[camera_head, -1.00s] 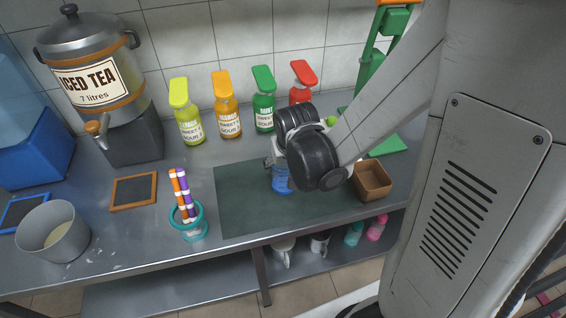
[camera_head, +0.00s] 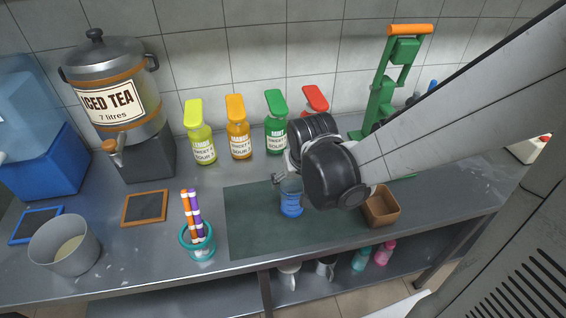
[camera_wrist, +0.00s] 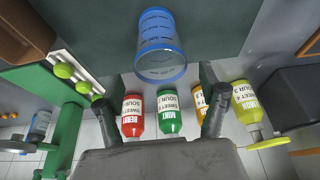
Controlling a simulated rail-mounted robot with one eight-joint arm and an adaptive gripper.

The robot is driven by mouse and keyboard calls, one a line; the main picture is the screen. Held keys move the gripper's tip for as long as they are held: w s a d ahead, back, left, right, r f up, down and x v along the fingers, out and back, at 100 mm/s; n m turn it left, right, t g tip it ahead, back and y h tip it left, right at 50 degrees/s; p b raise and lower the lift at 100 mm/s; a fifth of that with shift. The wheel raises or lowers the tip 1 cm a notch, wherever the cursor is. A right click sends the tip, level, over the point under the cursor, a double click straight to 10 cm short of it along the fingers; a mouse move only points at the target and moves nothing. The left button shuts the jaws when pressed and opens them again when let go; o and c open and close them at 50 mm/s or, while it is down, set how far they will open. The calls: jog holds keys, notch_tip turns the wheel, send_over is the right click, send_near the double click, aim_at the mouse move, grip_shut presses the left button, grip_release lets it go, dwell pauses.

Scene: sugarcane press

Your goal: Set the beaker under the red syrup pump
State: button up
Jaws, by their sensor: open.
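The clear blue-marked beaker (camera_head: 291,200) stands on the dark green mat, in front of the pump bottles. In the wrist view the beaker (camera_wrist: 160,48) shows at the top centre, beyond my fingertips. The red syrup pump (camera_head: 316,100) stands at the back, right end of the bottle row, its body mostly hidden behind my wrist. In the wrist view the red bottle (camera_wrist: 132,116) shows between my fingers, beside the green one. My gripper (camera_wrist: 159,108) is open and empty, its two fingers wide apart. In the head view my wrist hides most of it, just behind the beaker.
Green (camera_head: 276,125), orange (camera_head: 238,135) and yellow (camera_head: 201,140) pumps stand left of the red one. A teal holder with sticks (camera_head: 198,243) stands left of the mat (camera_head: 250,235).

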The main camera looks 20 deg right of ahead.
jog(key=s+r+t, duration=0.1)
jog(key=s+r, duration=0.4)
jog(key=r, duration=0.2)
jog(key=s+r+n+t+p, duration=0.1)
jog(key=s+r, duration=0.5)
jog(key=r, duration=0.2)
jog(key=shift+r, duration=0.25)
jog(key=shift+o, duration=0.8)
jog(key=shift+s+r+t, duration=0.2)
jog(key=shift+s+t, duration=0.1)
jog(key=shift+s, duration=0.05)
jog(key=shift+f, duration=0.1)
